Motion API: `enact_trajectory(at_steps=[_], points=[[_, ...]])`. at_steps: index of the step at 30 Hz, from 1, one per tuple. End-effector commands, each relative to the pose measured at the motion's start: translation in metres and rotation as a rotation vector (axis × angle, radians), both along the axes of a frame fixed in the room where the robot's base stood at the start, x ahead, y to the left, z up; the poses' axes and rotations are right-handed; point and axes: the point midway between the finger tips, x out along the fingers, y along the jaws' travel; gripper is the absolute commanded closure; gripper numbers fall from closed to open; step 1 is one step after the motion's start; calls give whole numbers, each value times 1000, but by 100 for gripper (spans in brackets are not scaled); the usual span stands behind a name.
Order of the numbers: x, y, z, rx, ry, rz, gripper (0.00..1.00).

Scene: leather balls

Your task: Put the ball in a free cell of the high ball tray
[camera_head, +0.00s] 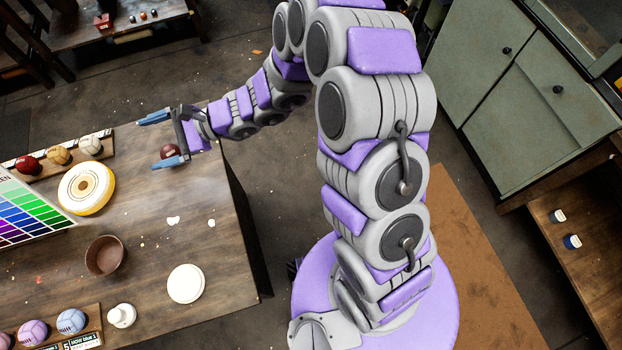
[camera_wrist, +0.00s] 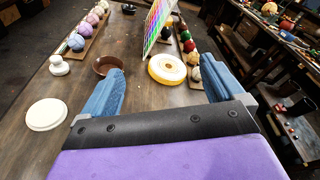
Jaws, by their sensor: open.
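In the wrist view my gripper (camera_wrist: 163,68) also shows open, and that ball is not visible. One ball tray (camera_head: 60,167) holds red, tan and white balls at the left. Another ball tray (camera_head: 88,338) at the lower left holds purple and blue balls. I cannot tell which is the high one.
On the table (camera_head: 145,225) are a yellow-rimmed white disc (camera_head: 87,188), a colour chart (camera_head: 30,212), a brown bowl (camera_head: 105,255), a white round lid (camera_head: 185,283) and a small white jar (camera_head: 121,315). A green-grey cabinet (camera_head: 535,100) stands at the right. The table's middle is mostly clear.

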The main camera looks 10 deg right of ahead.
Motion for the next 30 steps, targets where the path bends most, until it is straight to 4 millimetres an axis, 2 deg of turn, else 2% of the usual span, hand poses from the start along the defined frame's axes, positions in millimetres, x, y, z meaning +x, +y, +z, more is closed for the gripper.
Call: enact_trajectory(at_steps=[1, 4, 7, 10, 14, 18, 23, 30], points=[[-14, -6, 20, -3, -59, 60, 5], [-46, -21, 47, -24, -161, 181, 5], [-78, -41, 65, -64, -261, 300, 5], [-108, -67, 76, -125, -353, 412, 5], [-143, -105, 79, -233, -459, 549, 5], [-173, -154, 77, -381, -562, 679, 5], [-198, -218, 71, -586, -645, 810, 5], [-226, -321, 71, -927, -690, 945, 5]])
